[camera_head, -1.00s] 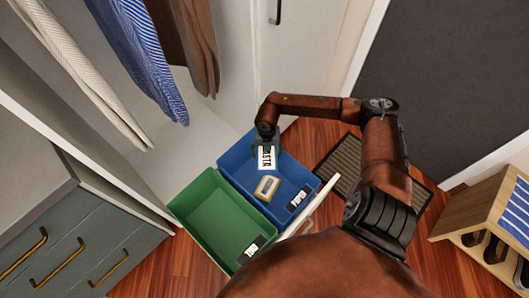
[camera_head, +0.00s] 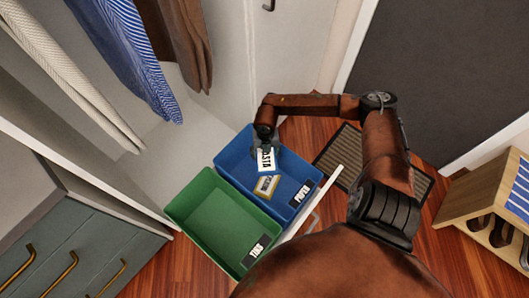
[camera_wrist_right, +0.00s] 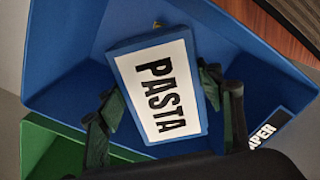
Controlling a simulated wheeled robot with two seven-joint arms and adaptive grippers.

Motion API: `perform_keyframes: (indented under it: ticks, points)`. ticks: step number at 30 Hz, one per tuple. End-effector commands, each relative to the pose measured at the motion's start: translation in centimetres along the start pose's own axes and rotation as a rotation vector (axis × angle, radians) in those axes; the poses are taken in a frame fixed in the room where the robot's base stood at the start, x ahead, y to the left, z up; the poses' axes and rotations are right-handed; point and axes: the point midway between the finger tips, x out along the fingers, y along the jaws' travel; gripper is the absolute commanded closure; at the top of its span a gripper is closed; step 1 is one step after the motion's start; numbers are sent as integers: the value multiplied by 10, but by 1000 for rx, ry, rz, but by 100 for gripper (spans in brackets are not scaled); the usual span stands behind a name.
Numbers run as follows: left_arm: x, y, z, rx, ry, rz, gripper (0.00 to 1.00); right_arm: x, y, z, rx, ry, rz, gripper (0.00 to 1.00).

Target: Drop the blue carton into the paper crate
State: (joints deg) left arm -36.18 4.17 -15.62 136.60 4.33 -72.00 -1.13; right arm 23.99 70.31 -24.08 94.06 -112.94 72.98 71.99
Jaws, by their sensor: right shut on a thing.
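The blue carton (camera_wrist_right: 160,85) has a white face printed PASTA. In the wrist view it sits between the fingers of my right gripper (camera_wrist_right: 165,100), which is shut on it. The head view shows the carton (camera_head: 266,160) hanging below my right gripper (camera_head: 265,147), over the back part of the blue paper crate (camera_head: 228,181). The crate's label reads PAPER in the head view. I cannot tell how far the carton is above the crate floor. The wrist view also shows the crate's blue wall (camera_wrist_right: 60,70). My left gripper is not in view.
A yellow and white box (camera_head: 265,187) lies in the blue crate. A green crate (camera_head: 214,224) labelled TINS stands beside it on the left. Clothes (camera_head: 130,50) hang at upper left. A wooden rack (camera_head: 490,215) stands at right, a dark mat (camera_head: 345,160) behind my arm.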

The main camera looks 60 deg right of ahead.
Motion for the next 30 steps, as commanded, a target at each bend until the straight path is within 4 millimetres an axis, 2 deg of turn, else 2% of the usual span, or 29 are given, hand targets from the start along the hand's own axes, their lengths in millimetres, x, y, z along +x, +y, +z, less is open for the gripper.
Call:
perform_keyframes:
  ticks: [6,7,15,25,30]
  points:
    - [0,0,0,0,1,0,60,0,0,0,0,0,0,63]
    - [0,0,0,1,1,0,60,0,0,0,0,0,0,37]
    - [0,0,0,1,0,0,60,0,0,0,0,0,0,19]
    - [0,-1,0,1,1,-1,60,-3,0,0,0,0,0,19]
    - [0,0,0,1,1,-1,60,-24,0,1,-2,-3,0,19]
